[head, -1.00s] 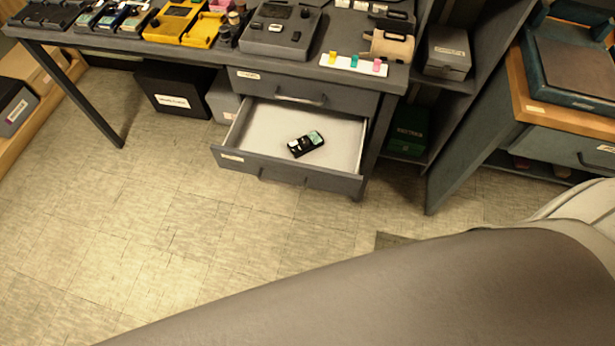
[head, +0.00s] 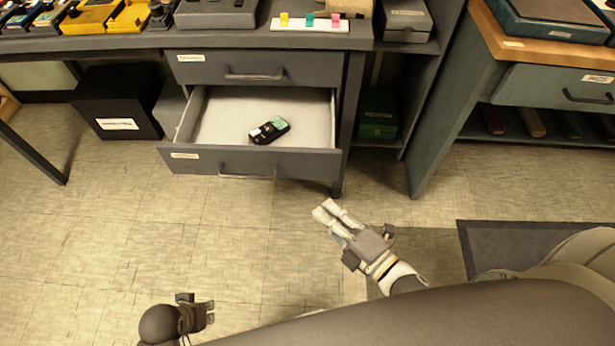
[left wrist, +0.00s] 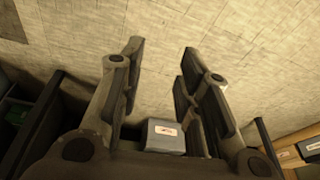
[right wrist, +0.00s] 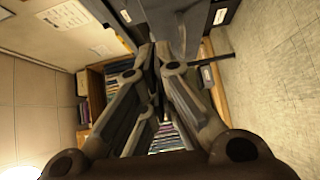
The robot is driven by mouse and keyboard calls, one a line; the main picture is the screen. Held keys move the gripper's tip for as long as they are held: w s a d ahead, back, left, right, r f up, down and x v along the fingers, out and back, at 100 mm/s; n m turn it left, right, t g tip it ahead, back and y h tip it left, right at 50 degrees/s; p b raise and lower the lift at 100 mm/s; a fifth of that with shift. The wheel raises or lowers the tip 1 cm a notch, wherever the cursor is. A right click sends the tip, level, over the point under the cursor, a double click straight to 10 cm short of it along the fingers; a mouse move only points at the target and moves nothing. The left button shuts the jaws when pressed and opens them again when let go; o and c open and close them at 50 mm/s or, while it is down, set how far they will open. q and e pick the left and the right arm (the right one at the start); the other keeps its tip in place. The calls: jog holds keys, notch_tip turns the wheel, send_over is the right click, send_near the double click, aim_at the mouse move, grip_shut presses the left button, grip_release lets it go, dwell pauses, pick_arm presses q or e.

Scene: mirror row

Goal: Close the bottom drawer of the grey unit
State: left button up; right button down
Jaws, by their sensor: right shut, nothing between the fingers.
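The grey unit (head: 350,110) stands under the bench top, its bottom drawer (head: 190,163) pulled well out in the head view. A black device with a green and white face (head: 269,130) lies inside the drawer. The drawer's front has a bar handle (head: 246,176). My right gripper (head: 325,211) is shut and empty, in front of the drawer's right end and apart from it in the picture. In the right wrist view its fingers (right wrist: 163,52) meet near dark furniture. My left gripper (left wrist: 163,55) is open and empty over the floor in the left wrist view.
The upper drawer (head: 255,68) of the unit is shut. A black box (head: 115,105) stands under the bench to the left; a green box (head: 377,112) sits on a shelf to the right. A dark mat (head: 510,245) lies at right. The floor before the drawer is clear.

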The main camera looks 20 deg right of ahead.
send_near(283, 154)
jog(key=a+x, duration=0.1)
jog(key=x, duration=0.3)
jog(key=shift+w+d+n, duration=0.1)
jog(key=shift+d+n, duration=0.2)
jog(key=shift+d, duration=0.05)
jog(key=shift+w, duration=0.15)
pick_arm(q)
jog(key=r, duration=0.2)
jog(key=shift+w+d+r, duration=0.1)
jog(key=shift+w+r, duration=0.15)
jog(key=shift+r, duration=0.05)
jog(key=shift+s+f, duration=0.1)
